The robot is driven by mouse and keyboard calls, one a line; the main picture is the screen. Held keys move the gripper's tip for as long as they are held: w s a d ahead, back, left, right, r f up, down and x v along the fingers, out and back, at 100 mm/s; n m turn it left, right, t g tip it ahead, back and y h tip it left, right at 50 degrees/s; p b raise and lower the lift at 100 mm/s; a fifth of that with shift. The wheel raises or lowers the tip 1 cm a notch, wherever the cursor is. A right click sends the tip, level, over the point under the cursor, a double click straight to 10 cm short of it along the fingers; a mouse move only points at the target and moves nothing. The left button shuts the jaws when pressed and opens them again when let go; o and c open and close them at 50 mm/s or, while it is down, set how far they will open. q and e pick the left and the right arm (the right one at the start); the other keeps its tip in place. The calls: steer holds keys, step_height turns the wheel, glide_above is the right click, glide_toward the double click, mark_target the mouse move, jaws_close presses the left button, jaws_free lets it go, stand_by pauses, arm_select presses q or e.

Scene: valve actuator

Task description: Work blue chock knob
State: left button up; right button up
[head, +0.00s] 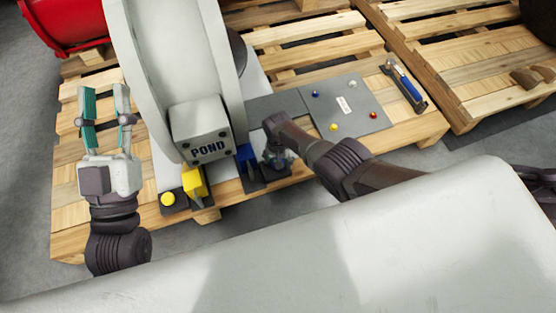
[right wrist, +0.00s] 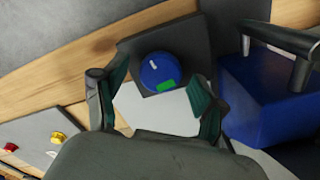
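The blue knob (right wrist: 158,69) shows in the right wrist view as a round dial on a dark plate, with a white mark and a green patch. My right gripper (right wrist: 157,92) is open, its two fingers apart on either side of the knob's lower part; I cannot tell whether they touch it. In the head view my right gripper (head: 279,158) hides the knob. The blue chock (head: 247,157) stands just left of it, and also shows at the right of the right wrist view (right wrist: 262,100). My left gripper (head: 104,95) is open and empty, raised at the left.
A yellow chock (head: 195,182) and yellow knob (head: 167,199) sit left of the blue chock. A grey box marked POND (head: 198,128) stands behind. A grey panel (head: 362,107) with small coloured buttons and a blue-handled tool (head: 406,85) lie to the right on the pallet.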

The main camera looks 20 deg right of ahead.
step_height(320, 180, up, 12)
stand_by(0.9)
stand_by(0.4)
